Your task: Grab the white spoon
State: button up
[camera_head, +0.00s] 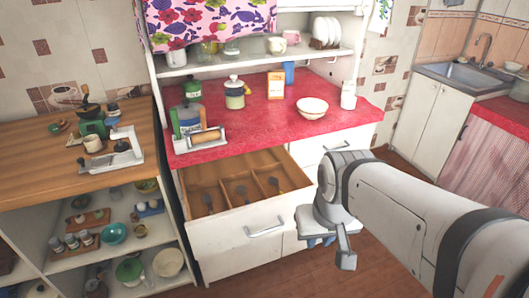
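An open wooden drawer (222,222) sticks out of the white cabinet below the red counter. Several dark grey utensils, perhaps spoons, lie in its compartments; one utensil (241,193) lies near the middle and another (208,202) to the left. I cannot make out a spoon that is clearly white. My gripper (332,247) is in front of the cabinet, right of the drawer and apart from it, pointing down. Its fingers are partly hidden by its own body, so I cannot tell whether it is open.
The red counter (270,125) holds a white bowl (312,108), a lidded jar (234,93), bottles and a rolling pin (205,136). A wooden counter (55,165) with shelves stands left. A sink (465,75) is at the far right. The floor before the drawer is clear.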

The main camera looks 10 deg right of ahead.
aim_at(207, 197)
jog(key=z, duration=1.75)
jog(key=k, duration=0.65)
jog(key=u, duration=1.65)
jog(key=i, duration=1)
jog(key=u, duration=0.05)
